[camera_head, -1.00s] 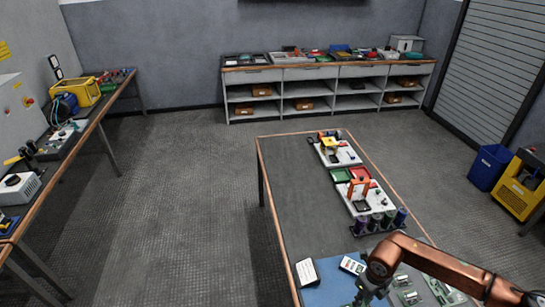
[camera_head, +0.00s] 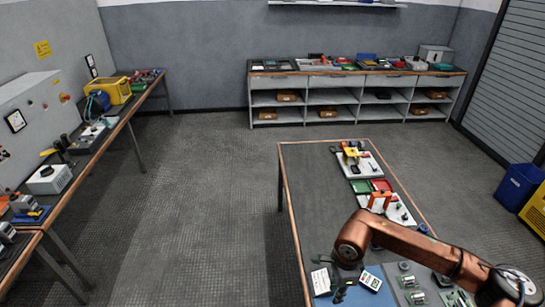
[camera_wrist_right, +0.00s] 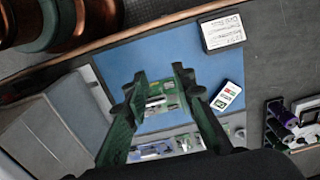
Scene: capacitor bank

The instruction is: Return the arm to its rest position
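My right arm (camera_head: 420,240), copper-coloured, reaches in from the lower right over the near part of the middle table (camera_head: 300,160). Its gripper (camera_head: 341,290) hangs over the blue mat (camera_head: 376,295). The blue mat (camera_wrist_right: 150,50) and a circuit board (camera_wrist_right: 160,97) show below and beyond the fingers. I cannot tell the exact height above the table. My left gripper is in neither current view.
A white printed card (camera_head: 320,281) and a small white device (camera_head: 371,281) lie near the gripper. Green boards (camera_head: 415,297) lie to its right. Fixtures (camera_head: 360,163) stand at the table's far end. The floor (camera_head: 200,200) left of the table is clear.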

